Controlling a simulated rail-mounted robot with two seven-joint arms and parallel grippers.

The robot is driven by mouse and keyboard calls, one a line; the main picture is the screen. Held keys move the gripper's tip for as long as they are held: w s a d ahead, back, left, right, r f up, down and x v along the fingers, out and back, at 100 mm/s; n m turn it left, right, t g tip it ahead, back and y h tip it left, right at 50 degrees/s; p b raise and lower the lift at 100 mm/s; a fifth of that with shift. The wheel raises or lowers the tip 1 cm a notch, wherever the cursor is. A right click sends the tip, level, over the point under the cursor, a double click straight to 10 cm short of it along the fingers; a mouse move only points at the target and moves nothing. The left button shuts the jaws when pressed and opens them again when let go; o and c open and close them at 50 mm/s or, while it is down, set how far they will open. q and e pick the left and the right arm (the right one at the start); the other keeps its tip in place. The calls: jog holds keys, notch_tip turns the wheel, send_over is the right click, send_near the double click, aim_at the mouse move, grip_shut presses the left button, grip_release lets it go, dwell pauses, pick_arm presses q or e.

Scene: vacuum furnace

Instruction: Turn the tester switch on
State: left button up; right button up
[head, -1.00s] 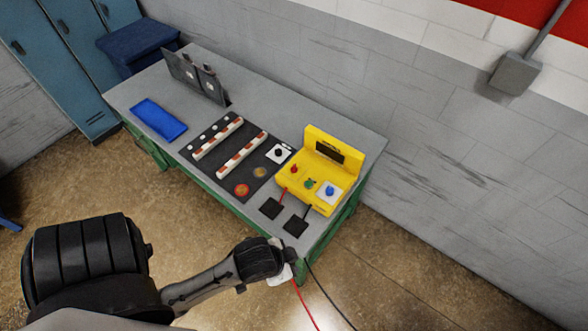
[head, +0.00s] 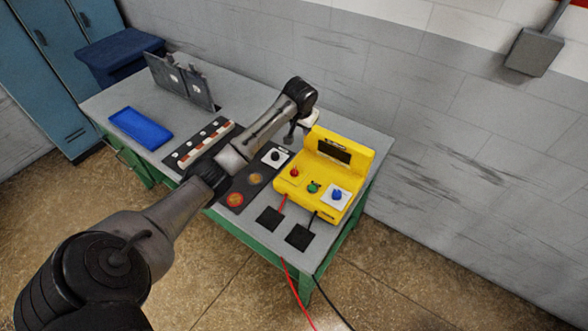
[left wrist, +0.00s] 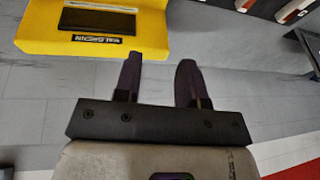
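The yellow tester (head: 325,170) stands on the table's right end, with a dark screen (head: 334,150). Its front carries a red knob (head: 294,171), a green knob (head: 313,187) and a blue knob (head: 337,195) on a white plate. I cannot tell the switch's setting. My left gripper (head: 291,137) is just left of the tester's screen housing, apart from the knobs. My right gripper is out of view.
The grey table (head: 240,90) also holds a blue tray (head: 141,127), a dark panel with parts (head: 233,185), and upright dark plates (head: 182,80). Red and black leads (head: 297,292) hang off the front edge. A block wall (head: 450,130) stands behind.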

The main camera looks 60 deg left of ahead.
aim_at(294, 169)
pick_arm(q)
jog(key=s+f+n+h, duration=0.1)
jog(key=f, duration=0.5)
jog(key=s+f+n+g+h+b, duration=0.1)
jog(key=f+n, duration=0.1)
jog(key=f, duration=0.5)
jog(key=f+n+g, duration=0.1)
jog(key=f+n, duration=0.1)
jog(key=f, duration=0.4)
jog(key=shift+s+d+f+h, duration=0.15)
jog(key=shift+s+d+h, duration=0.05)
jog(key=shift+s+h, duration=0.2)
jog(key=shift+c, duration=0.5)
grip_shut()
